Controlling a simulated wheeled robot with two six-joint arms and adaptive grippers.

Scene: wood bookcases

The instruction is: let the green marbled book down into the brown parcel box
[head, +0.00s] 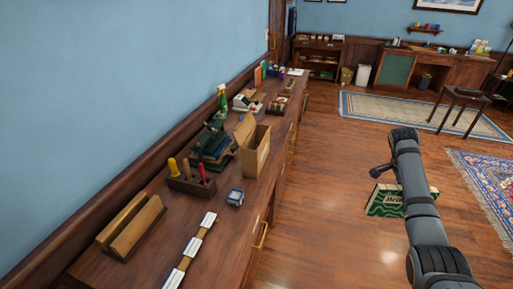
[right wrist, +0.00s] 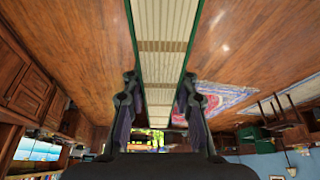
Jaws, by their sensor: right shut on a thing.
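The green marbled book (head: 385,201) is in the air over the floor at the right of the head view, partly hidden by my right arm. In the right wrist view its cream page edge (right wrist: 163,28) runs between the fingers of my right gripper (right wrist: 159,80), which is shut on it. The brown parcel box (head: 257,154) stands upright on the long wooden counter with its flap up, left of the book and apart from it. The inside of the box is mostly hidden. My left gripper is not in view.
On the counter (head: 165,245) near the box are a tool holder (head: 192,184), a small blue-grey item (head: 235,197), a wooden rack (head: 130,225) and a green bottle (head: 222,97). Open floor lies between the counter and the book. A small dark table (head: 466,94) stands farther back.

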